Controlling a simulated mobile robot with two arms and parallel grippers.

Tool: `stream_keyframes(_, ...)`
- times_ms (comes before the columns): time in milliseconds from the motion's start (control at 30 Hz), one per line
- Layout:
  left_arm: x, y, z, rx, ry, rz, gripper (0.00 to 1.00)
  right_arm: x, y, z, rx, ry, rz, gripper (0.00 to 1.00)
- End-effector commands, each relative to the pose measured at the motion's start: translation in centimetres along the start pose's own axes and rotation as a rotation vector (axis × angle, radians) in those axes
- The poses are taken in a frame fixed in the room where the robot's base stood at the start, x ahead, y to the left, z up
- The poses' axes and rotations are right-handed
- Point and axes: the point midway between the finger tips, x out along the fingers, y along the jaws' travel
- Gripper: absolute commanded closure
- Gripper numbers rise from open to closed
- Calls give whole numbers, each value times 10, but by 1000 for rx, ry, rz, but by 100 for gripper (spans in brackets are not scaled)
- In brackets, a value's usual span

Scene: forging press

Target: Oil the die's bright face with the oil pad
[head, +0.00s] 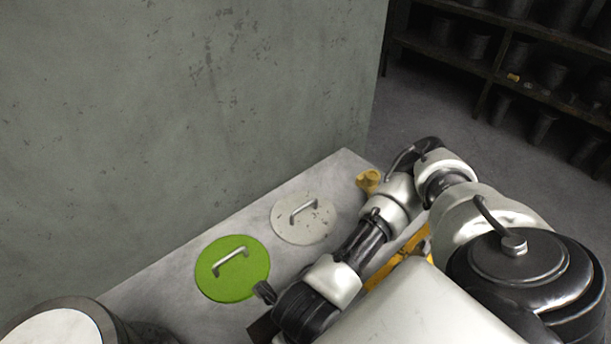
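A green disc (213,282) with a metal bar handle lies flat on the grey bench top. A speckled pale grey disc (314,228) with a similar handle lies behind it to the right. I cannot tell which of them is the oil pad. A dark round block with a bright, pale top face (52,328) is cut off at the bottom left; it may be the die. My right arm reaches in from the right. A dark finger of my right gripper (265,292) shows at the green disc's right edge, apart from the handle; its opening is hidden. My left gripper is out of view.
A tall grey, stained wall (190,110) rises behind the bench (160,290). A small yellow object (368,180) sits at the bench's far end. Yellow parts (414,246) show beneath my arm. Dark shelves (470,66) with several pots stand at the back right.

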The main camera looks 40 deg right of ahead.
Motion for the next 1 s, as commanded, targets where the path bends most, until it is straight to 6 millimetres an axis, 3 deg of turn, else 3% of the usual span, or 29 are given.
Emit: stream_keyframes(1000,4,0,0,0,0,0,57,8,0,0,-1,0,0,73)
